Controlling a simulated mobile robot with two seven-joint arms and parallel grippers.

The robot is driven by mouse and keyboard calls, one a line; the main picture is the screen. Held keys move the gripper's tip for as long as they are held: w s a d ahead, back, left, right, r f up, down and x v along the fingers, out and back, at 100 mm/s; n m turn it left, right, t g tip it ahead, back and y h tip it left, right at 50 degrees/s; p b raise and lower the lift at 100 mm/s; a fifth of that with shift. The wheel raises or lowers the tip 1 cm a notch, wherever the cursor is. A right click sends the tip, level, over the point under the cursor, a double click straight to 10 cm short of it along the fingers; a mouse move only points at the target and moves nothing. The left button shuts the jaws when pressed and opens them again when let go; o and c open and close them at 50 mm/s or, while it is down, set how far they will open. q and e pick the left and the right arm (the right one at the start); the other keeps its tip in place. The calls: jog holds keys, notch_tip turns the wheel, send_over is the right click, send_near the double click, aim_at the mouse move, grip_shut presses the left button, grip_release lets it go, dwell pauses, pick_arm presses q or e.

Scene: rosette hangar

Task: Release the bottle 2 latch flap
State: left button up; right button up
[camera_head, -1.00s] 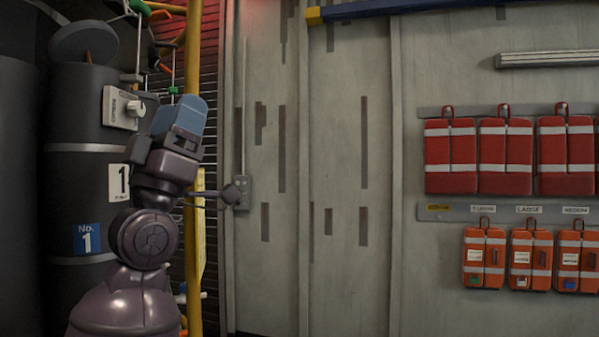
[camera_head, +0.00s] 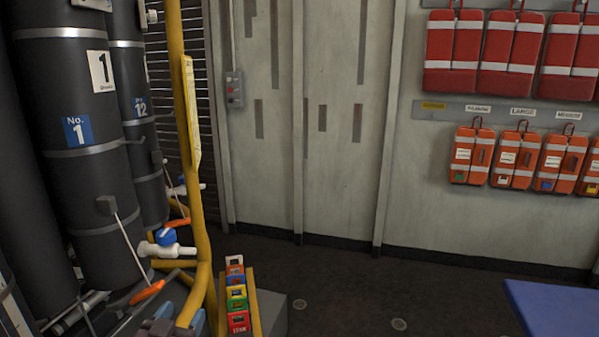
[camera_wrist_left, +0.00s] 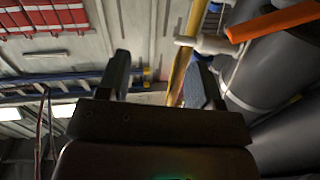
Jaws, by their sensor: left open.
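The dark bottle labelled 1 (camera_head: 60,105) stands at the left in the head view. A dark bottle whose label seems to read 12 (camera_head: 153,160) stands behind it. No label with a lone 2 shows. An orange flap-like handle (camera_head: 147,292) lies low by the bottles, and another orange handle (camera_head: 177,222) is above it. I cannot tell which is the bottle 2 latch flap. My left gripper (camera_head: 176,325) is at the bottom edge, partly cut off. In the left wrist view it (camera_wrist_left: 160,82) is open and empty. An orange bar (camera_wrist_left: 275,20) is beyond its right finger, apart from it. My right gripper is out of view.
A yellow pole (camera_head: 181,110) rises right of the bottles, with a white valve with blue knob (camera_head: 166,239) beside it. A rack of coloured blocks (camera_head: 237,295) stands at the floor. A blue surface (camera_head: 555,310) is at lower right. Floor between is clear.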

pick_arm(q)
jog(key=s+a+f+g+y, duration=0.1)
jog(key=s+a+f+g, duration=0.1)
jog(key=s+f, duration=0.9)
jog(key=s+a+f+n+g+y, duration=0.1)
jog(key=s+f+g, duration=0.3)
jog(key=s+f, duration=0.7)
jog(key=s+a, duration=0.1)
jog(key=s, duration=0.2)
jog(key=shift+s+a+f+n+g, duration=0.15)
jog(key=shift+a+f+n+g, duration=0.15)
jog(key=shift+a, duration=0.05)
